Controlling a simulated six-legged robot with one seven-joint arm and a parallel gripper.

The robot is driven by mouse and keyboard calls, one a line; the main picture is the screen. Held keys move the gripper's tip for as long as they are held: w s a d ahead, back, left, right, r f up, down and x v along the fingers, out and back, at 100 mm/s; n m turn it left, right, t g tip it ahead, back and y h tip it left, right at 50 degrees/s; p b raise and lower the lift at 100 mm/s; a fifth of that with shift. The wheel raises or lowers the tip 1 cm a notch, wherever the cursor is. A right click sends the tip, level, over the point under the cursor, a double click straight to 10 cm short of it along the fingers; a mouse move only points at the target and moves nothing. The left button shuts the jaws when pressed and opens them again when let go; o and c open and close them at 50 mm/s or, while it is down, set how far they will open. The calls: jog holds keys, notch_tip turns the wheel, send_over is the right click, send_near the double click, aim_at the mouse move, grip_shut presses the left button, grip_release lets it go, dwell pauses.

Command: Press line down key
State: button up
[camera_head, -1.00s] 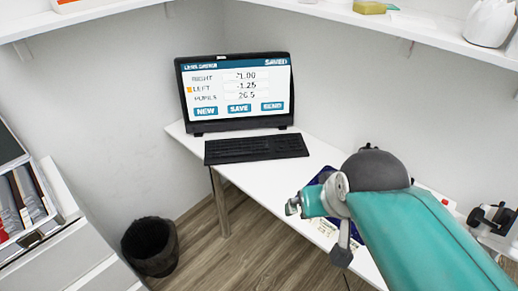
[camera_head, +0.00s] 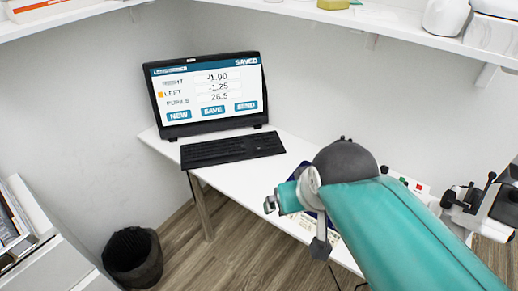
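A black keyboard (camera_head: 232,149) lies on the white desk (camera_head: 240,182) in front of a black monitor (camera_head: 207,94). Its single keys are too small to tell apart, so I cannot make out the line down key. The screen shows RIGHT, LEFT and PUPILS rows with numbers, an orange marker beside LEFT, the word SAVED, and NEW, SAVE and SEND buttons. My gripper (camera_head: 270,204) is at the end of my teal arm, in front of and to the lower right of the keyboard, apart from it. Its fingers are small and I cannot tell whether they are open.
A dark blue item lies on the desk, partly behind my arm. A device (camera_head: 478,205) with black knobs stands at the right. A black bin (camera_head: 133,257) stands on the wooden floor, and a white shelf (camera_head: 400,40) runs above. The desk before the keyboard is clear.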

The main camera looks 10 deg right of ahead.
grip_shut()
dwell(1.5)
